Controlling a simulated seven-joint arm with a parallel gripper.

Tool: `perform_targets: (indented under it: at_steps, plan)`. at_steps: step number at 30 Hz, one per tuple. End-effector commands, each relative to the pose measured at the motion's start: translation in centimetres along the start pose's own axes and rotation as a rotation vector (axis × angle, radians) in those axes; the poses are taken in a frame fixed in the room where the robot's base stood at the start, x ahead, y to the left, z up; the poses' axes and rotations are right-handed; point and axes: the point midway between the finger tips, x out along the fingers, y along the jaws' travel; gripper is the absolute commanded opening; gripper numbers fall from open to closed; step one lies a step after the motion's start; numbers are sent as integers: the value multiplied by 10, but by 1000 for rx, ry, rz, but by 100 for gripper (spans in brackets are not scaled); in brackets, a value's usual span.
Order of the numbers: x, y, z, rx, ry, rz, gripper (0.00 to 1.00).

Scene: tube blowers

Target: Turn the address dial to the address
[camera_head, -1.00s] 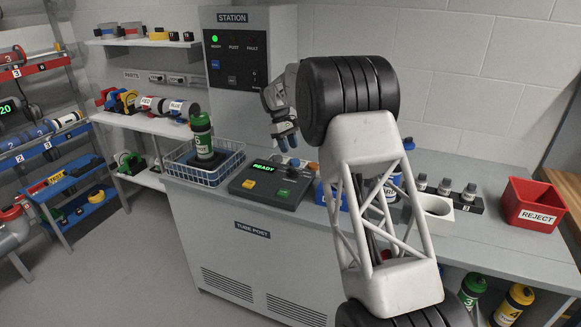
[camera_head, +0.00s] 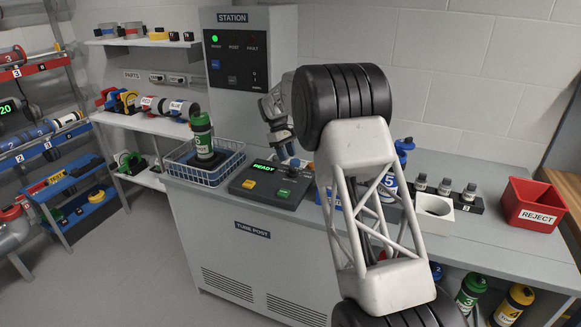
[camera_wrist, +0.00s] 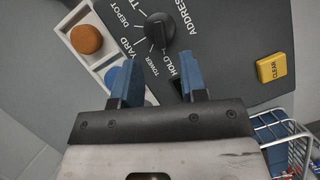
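The address dial is a black knob (camera_wrist: 160,32) on the dark console, seen at the top middle of the wrist view. Labels including HOLD, TOWER, YARD and DEPOT surround it; its exact setting is hard to read. My gripper (camera_wrist: 158,62) is open, its two blue fingers apart with nothing between them. The fingertips appear just short of the dial in the wrist view. In the head view my gripper (camera_head: 284,150) hangs over the back of the console (camera_head: 235,184), whose screen (camera_head: 265,168) reads READY. The dial is hard to make out there.
A yellow CLEAR button (camera_wrist: 272,68) is right of the dial. A pale tray with an orange cap (camera_wrist: 87,38) and a blue cap (camera_wrist: 113,78) lies left. A red REJECT bin (camera_head: 533,204) stands far right.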

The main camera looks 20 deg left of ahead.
Motion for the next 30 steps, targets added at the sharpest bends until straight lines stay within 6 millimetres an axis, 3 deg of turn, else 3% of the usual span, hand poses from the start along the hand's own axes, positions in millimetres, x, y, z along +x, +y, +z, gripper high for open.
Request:
perform_targets:
  at_steps: [12, 25, 26, 30]
  plan:
    - [46, 0, 0, 0, -1, -1, 39]
    - [53, 0, 0, 0, 0, 0, 39]
    - [53, 0, 0, 0, 0, 0, 38]
    - [53, 0, 0, 0, 0, 0, 16]
